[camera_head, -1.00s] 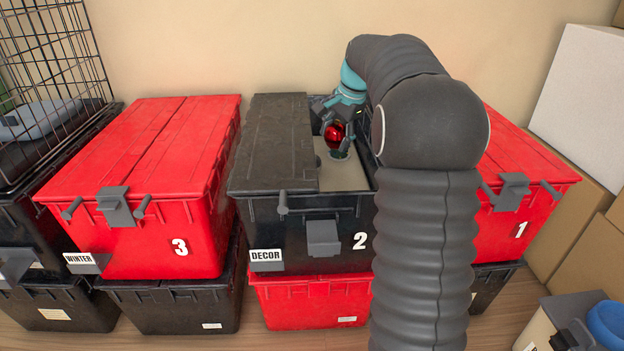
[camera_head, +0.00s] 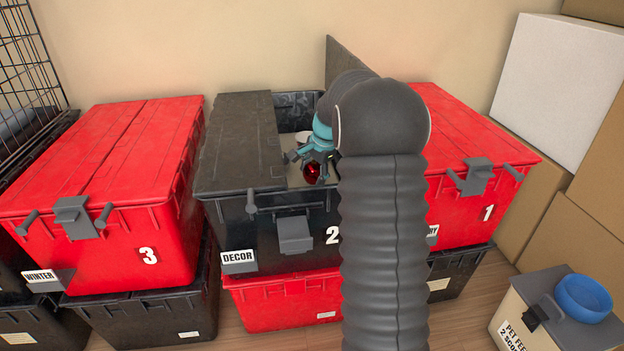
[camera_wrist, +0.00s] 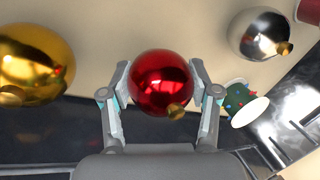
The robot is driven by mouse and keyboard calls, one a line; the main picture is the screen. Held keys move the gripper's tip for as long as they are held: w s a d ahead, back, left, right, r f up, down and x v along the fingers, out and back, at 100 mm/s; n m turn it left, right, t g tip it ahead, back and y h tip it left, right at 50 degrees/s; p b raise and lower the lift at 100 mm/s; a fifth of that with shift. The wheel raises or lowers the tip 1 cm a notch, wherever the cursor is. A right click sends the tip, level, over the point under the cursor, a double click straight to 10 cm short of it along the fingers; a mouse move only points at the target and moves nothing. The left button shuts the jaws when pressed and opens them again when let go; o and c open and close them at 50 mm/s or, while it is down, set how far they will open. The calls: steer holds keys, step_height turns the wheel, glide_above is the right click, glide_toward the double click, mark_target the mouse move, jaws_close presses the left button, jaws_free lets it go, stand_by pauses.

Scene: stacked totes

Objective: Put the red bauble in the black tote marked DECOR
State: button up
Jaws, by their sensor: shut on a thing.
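The black tote marked DECOR (camera_head: 225,215) stands in the middle, numbered 2, on top of a red tote. My gripper (camera_head: 313,172) is over the open right half. It is shut on the shiny red bauble (camera_wrist: 162,83), with one finger on each side of it in the wrist view. The bauble also shows in the head view (camera_head: 312,171). A gold bauble (camera_wrist: 32,62) and a silver bauble (camera_wrist: 259,35) lie on a beige surface inside the tote. My arm hides the tote's right side.
A red tote numbered 3 (camera_head: 100,170) stands at left and a red tote numbered 1 (camera_head: 475,135) at right, both with shut lids. A pet-feed bin with a blue bowl (camera_head: 583,296) stands at front right.

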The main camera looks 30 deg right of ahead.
steer(key=shift+f, duration=0.75)
steer(key=o, duration=1.1)
steer(key=shift+f, duration=0.15)
